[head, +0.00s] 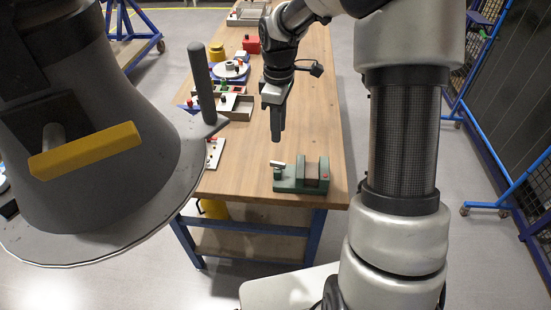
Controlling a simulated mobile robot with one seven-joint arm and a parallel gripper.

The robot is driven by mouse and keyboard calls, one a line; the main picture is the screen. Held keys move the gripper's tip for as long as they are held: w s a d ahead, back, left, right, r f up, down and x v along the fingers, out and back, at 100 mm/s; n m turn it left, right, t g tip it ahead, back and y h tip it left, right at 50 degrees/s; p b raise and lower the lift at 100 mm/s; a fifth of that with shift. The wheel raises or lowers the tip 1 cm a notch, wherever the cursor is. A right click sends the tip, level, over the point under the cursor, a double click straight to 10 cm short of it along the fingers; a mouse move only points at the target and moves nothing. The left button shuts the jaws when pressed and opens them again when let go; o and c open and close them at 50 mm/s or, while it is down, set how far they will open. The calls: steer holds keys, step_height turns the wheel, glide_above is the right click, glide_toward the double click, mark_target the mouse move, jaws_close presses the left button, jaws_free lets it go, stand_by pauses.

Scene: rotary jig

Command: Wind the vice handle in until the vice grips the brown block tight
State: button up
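The green vice (288,184) stands near the front right corner of the wooden table. The brown block (312,171) appears to sit between its jaws; I cannot tell from here whether it is gripped or loose. The vice handle (277,164) is a small pale bar at the vice's left end. My gripper (277,140) points down just above and behind the handle, apart from it as far as I can see. Its dark fingers look like one narrow shape from this side, so their opening is hidden. I see nothing held in it.
Blue-framed racks stand at right.

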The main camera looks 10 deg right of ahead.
mark_target(278, 165)
step_height(278, 165, down, 13)
steer(key=shift+r, duration=0.2)
jaws_close()
